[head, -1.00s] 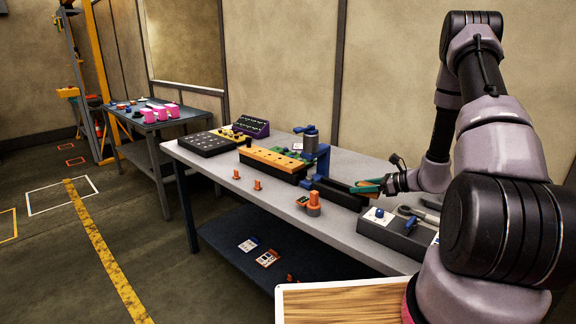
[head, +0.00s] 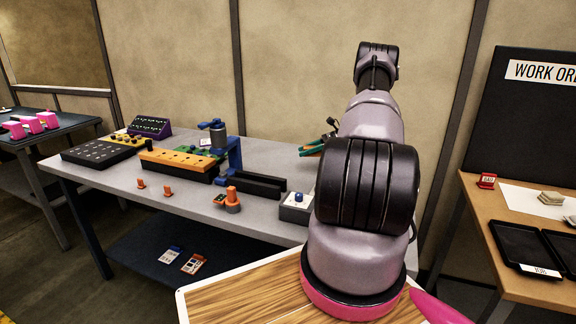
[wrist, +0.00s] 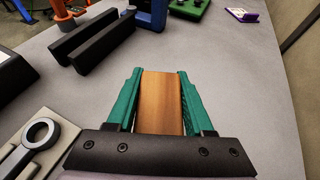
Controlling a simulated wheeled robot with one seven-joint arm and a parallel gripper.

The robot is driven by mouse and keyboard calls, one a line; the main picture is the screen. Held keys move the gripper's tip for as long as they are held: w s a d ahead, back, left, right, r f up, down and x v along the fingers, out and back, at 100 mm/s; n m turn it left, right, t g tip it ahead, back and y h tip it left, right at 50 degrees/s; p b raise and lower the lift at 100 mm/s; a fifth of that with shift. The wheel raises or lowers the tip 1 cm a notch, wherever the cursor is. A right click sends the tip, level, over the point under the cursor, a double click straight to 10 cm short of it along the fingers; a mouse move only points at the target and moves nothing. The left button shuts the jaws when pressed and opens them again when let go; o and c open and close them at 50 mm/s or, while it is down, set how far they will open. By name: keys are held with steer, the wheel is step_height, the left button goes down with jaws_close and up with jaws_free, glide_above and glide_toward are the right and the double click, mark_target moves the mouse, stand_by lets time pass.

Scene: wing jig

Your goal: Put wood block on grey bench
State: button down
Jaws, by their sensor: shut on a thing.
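The wood block (wrist: 161,105) is a plain brown piece between the two green fingers of my gripper (wrist: 158,74) in the wrist view. My gripper is shut on it, over the grey bench (wrist: 235,95). I cannot tell whether the block touches the bench top. In the head view the grey bench (head: 266,152) runs across the middle. There, the green fingers of my gripper (head: 313,147) show just left of my arm, which hides most of the gripper and the block.
Black rails (wrist: 90,40) lie ahead and left of the block; a grey ring-shaped part (wrist: 38,135) is near left. The bench right of the block is clear. An orange fixture (head: 180,162) stands on the bench. A wooden table (head: 500,225) with black trays (head: 522,245) is at right.

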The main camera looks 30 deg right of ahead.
mark_target(305, 171)
steer(key=shift+f, duration=3.5)
steer(key=shift+f, duration=0.15)
steer(key=shift+c, duration=1.4)
jaws_free()
